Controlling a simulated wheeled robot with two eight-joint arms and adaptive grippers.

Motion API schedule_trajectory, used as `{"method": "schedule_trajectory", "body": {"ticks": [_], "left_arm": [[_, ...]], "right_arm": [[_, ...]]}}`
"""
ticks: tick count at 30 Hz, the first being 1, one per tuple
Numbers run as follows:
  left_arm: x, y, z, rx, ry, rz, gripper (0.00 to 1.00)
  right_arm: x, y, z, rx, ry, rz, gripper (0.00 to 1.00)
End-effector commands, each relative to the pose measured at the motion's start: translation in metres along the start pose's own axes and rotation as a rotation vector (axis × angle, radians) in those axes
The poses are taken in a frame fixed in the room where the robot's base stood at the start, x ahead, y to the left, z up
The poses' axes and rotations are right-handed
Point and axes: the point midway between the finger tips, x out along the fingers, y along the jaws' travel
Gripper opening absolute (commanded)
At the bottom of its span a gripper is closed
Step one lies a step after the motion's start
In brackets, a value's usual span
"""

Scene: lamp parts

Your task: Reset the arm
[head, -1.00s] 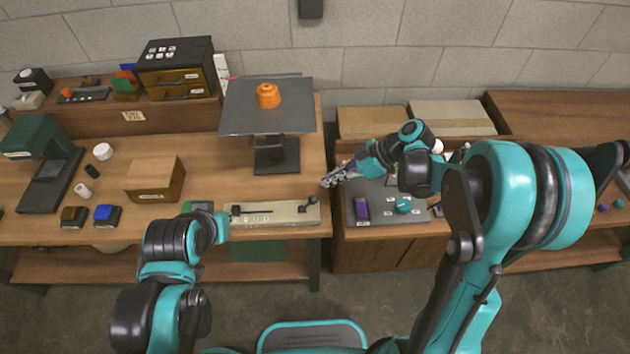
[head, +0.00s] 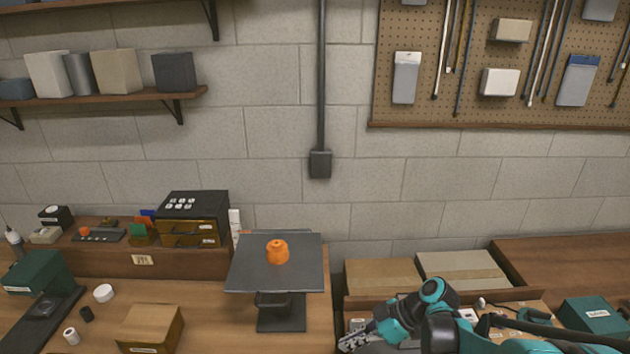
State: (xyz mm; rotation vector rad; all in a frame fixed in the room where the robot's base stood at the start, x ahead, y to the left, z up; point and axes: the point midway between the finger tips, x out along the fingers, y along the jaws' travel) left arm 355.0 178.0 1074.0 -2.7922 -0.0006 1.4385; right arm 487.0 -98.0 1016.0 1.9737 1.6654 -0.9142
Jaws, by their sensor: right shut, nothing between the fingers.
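My right gripper (head: 355,340) is at the bottom of the head view, right of centre. It is shut and empty, beside the gap between the two benches. My right arm reaches in from the lower right. My left gripper is outside the view. An orange lamp part (head: 278,252) sits on a dark square plate (head: 250,275), which rests on a black stand (head: 282,315) on the left bench.
A wooden box (head: 150,328), a green machine (head: 38,275) and a black drawer unit (head: 193,220) stand on the left bench. Cardboard boxes (head: 383,274) lie behind my right arm. A teal box (head: 592,318) is at right. A pegboard (head: 480,60) hangs on the wall.

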Motion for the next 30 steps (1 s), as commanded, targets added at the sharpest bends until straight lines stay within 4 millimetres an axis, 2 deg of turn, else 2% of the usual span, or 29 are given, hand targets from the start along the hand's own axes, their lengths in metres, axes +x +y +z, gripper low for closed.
{"method": "schedule_trajectory", "body": {"ticks": [4, 8, 13, 18, 24, 30], "left_arm": [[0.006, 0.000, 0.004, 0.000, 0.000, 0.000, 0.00], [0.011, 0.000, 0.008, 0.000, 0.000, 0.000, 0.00], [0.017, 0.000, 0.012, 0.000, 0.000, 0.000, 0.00], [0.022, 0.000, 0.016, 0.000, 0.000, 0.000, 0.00], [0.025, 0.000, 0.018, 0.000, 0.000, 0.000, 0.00], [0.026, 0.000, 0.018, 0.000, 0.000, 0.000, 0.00]], "right_arm": [[-0.011, -0.022, -0.001, 0.204, -0.107, 0.106, 0.00], [-0.026, -0.045, 0.007, 0.421, -0.193, 0.262, 0.00], [-0.048, -0.074, 0.025, 0.662, -0.234, 0.501, 0.00], [-0.068, -0.098, 0.046, 0.840, -0.191, 0.736, 0.00], [-0.082, -0.112, 0.061, 0.947, -0.103, 0.906, 0.00], [-0.086, -0.115, 0.064, 0.974, -0.069, 0.950, 0.00]]}}
